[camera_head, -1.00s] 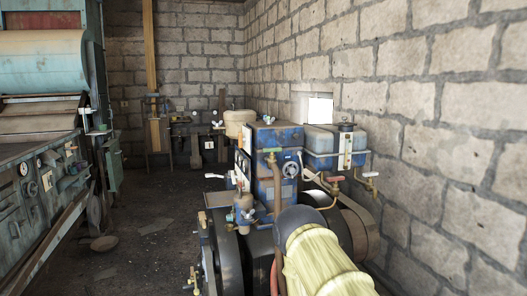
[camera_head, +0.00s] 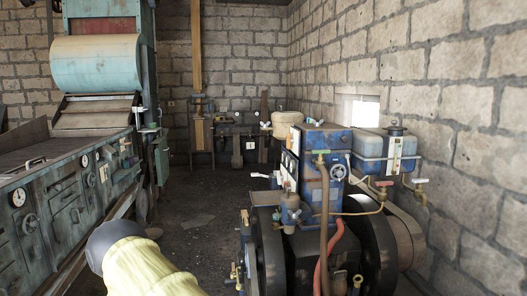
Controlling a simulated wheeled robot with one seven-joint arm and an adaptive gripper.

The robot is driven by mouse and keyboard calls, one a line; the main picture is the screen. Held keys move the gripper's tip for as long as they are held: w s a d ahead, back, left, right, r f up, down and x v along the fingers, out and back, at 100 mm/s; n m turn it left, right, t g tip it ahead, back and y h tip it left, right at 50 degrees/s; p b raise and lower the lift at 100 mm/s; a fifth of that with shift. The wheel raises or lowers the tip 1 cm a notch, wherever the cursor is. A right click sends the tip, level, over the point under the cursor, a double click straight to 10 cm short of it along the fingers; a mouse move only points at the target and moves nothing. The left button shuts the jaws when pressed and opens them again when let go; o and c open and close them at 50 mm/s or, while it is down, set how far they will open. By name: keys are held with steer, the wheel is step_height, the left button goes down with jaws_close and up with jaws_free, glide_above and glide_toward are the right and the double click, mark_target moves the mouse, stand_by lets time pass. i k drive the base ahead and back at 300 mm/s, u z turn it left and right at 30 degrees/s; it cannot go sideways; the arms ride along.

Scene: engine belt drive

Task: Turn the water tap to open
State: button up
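The blue engine (camera_head: 326,178) stands right of centre and carries several small taps. A brass tap with a pale handle (camera_head: 420,182) sticks out at the right, below the grey-blue tank (camera_head: 384,146). A tap with a reddish handle (camera_head: 383,184) sits just left of it. Another brass tap with a greenish handle (camera_head: 320,158) is on the front of the blue block, above a brown hose. I cannot tell which one is the water tap or whether any is open. My arm's yellow sleeve shows at the bottom left, apart from the engine; my gripper is out of view.
Large dark wheels (camera_head: 268,250) flank the engine. A teal machine with gauges (camera_head: 60,205) fills the left side. A brick wall (camera_head: 460,120) runs along the right. Dark floor (camera_head: 205,235) lies open between the machines.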

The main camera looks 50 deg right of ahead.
mark_target(321, 152)
steer(key=u, duration=0.1)
steer(key=i, duration=1.05)
steer(key=z, duration=1.2)
